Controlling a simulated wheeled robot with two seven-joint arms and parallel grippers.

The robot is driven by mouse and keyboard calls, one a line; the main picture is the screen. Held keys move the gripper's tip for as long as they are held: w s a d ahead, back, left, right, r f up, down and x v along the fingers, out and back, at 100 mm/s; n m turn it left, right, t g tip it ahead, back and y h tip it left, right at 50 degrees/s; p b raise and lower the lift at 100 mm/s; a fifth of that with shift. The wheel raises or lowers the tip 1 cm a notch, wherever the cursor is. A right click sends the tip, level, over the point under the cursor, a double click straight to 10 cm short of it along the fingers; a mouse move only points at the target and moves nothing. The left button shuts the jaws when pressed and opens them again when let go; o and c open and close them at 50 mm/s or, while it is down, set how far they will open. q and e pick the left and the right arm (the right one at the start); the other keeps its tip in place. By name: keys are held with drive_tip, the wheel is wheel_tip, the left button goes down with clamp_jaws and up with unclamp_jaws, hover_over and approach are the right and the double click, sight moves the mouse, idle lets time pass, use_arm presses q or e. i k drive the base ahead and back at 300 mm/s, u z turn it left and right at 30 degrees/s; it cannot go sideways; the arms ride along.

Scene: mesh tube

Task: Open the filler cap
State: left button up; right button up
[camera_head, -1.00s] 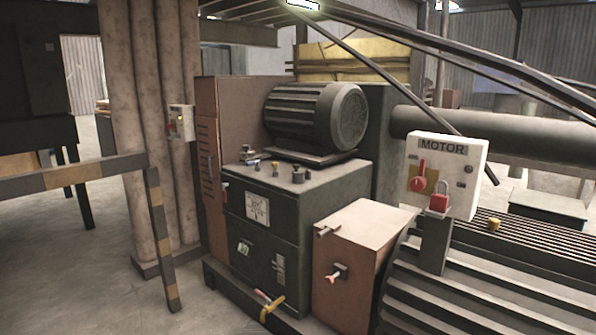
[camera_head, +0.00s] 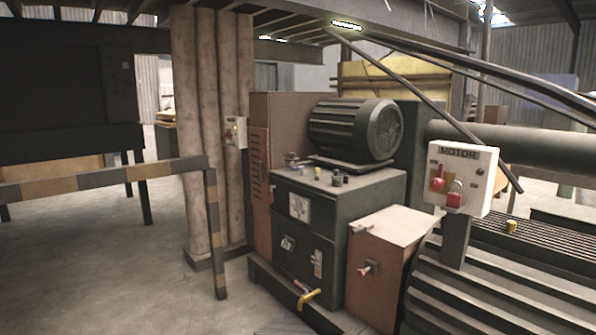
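A dark green tank (camera_head: 330,235) stands in the middle of the view, with a gauge plate (camera_head: 299,206) on its front. Several small fittings sit on its top, among them a dark knob-like fitting (camera_head: 337,179) near the front edge and a fitting (camera_head: 292,158) at the back left. Which of them is the filler cap I cannot tell at this size. A ribbed electric motor (camera_head: 345,128) is mounted on top behind them. Neither of my grippers is in view.
A yellow-handled valve (camera_head: 310,297) sticks out low at the tank's front. A MOTOR switch box (camera_head: 458,177) with a red padlock stands at right. A striped barrier rail (camera_head: 105,178) crosses the left side. Bare concrete floor (camera_head: 110,270) lies in front of the barrier.

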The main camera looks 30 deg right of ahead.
sight(335, 176)
drive_tip(key=u, duration=0.25)
drive_tip(key=i, duration=2.1)
drive_tip(key=z, duration=0.75)
drive_tip(key=i, duration=1.35)
drive_tip(key=z, duration=1.2)
